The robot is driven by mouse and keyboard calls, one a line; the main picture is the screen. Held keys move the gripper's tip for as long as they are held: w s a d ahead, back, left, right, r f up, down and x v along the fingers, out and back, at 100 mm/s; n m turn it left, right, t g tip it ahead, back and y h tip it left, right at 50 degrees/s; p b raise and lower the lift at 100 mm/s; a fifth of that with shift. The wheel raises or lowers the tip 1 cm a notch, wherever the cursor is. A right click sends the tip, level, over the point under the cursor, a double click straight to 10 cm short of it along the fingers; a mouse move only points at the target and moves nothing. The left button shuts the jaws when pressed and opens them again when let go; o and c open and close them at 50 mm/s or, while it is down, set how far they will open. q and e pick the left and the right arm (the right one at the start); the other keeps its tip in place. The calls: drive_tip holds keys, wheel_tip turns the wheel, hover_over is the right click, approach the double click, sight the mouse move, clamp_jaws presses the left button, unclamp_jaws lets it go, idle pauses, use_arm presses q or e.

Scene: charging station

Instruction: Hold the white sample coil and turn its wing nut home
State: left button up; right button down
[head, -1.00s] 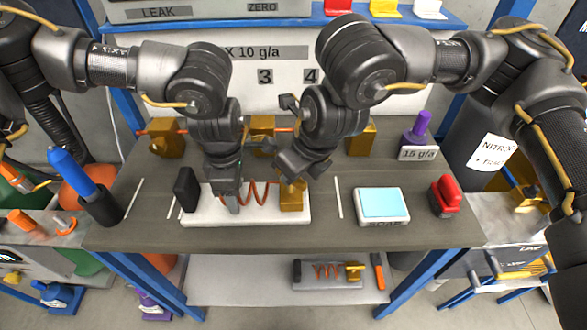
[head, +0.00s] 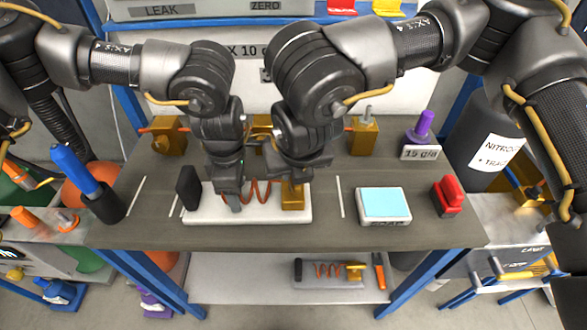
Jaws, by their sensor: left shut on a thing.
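The white sample coil is a white base (head: 262,217) lying on the bench, with a copper spring coil (head: 262,191), a black end plate (head: 188,188) at its left and a brass block (head: 293,198) at its right. My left gripper (head: 234,206) is shut on the sample at the left end of the copper coil. My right gripper (head: 293,177) points down right at the top of the brass block. It hides the wing nut there, and its fingers are too covered to show whether they are open or shut.
A scale with a pale blue top (head: 385,203) and a red object (head: 447,196) stand to the right. A blue tool in a black holder (head: 100,200) stands at the left. Brass valves (head: 364,135) line the back. A similar coil (head: 328,270) lies on the lower shelf.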

idle(0.4)
drive_tip(key=c, duration=1.4)
unclamp_jaws()
drive_tip(key=shift+o, duration=0.2)
drive_tip(key=v, duration=1.2)
use_arm(q)
drive_tip(key=o, duration=1.3)
drive_tip(key=shift+c, duration=0.2)
drive_tip(key=shift+r, duration=0.15)
